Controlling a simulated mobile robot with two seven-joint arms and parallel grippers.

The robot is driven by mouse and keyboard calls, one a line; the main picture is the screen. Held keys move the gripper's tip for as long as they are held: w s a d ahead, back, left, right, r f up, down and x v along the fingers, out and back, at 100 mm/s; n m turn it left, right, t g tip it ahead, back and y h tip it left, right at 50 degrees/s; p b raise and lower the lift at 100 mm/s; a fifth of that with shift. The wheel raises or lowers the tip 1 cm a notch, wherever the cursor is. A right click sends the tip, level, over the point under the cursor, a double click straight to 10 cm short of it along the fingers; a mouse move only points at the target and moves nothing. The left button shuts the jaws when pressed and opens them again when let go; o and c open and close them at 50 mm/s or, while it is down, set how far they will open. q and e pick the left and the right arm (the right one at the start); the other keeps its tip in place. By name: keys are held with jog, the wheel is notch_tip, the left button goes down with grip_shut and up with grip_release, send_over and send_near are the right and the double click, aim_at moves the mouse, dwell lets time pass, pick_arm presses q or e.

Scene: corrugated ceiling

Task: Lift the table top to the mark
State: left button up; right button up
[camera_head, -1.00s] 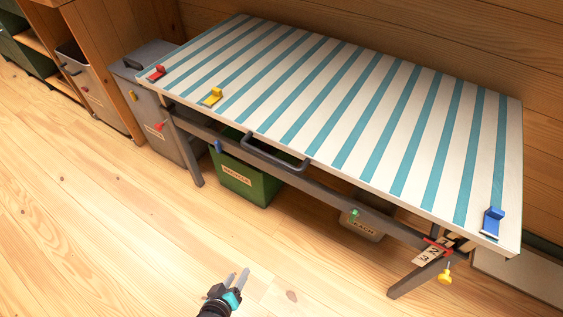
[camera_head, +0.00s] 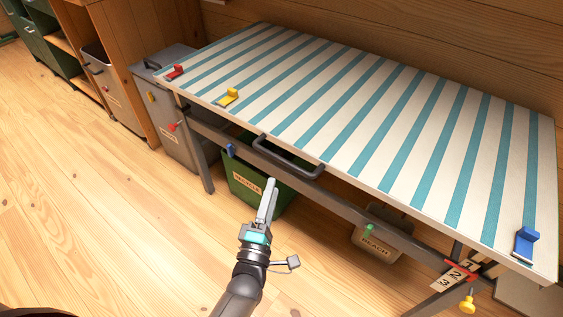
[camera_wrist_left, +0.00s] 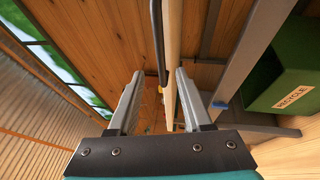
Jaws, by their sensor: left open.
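The table top (camera_head: 375,105) is a slab with white and teal stripes, seen from above in the head view. A dark bar handle (camera_head: 288,161) is fixed to its front edge. At the right end, a numbered scale (camera_head: 447,283) shows 1, 2 and 3, with a red marker (camera_head: 458,271) by the 2. My left gripper (camera_head: 270,190) is just below and in front of the handle, pointing up at it. In the left wrist view the gripper (camera_wrist_left: 159,88) is open, with the handle (camera_wrist_left: 157,40) and the table edge seen edge-on between its fingers. My right gripper is out of view.
Red (camera_head: 176,71), yellow (camera_head: 229,97) and blue (camera_head: 526,243) clips sit on the top's edges. Knobs hang along the frame, including a yellow one (camera_head: 467,302). A green recycle bin (camera_head: 243,178) stands under the table. Open wooden floor lies in front.

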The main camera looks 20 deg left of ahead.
aim_at(281, 158)
pick_arm(q)
jog(key=shift+w+a+r+b, duration=0.1)
jog(key=shift+w+r+b, duration=0.25)
jog(key=shift+w, duration=1.2)
jog(key=shift+w+a+r+b, duration=0.15)
jog(key=shift+w+b, duration=0.3)
jog(key=shift+w, duration=1.15)
jog(key=shift+w+d+r+b, duration=0.1)
jog(key=shift+w+r+b, duration=0.25)
jog(key=shift+w, duration=1.2)
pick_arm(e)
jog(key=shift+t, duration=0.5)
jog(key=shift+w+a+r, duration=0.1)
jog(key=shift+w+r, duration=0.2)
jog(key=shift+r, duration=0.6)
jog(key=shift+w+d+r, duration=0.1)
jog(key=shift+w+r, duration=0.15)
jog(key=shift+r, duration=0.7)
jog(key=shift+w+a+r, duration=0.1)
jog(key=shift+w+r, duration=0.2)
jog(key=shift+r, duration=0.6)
pick_arm(q)
jog(key=shift+c, duration=0.4)
grip_shut()
jog(key=shift+f, duration=0.1)
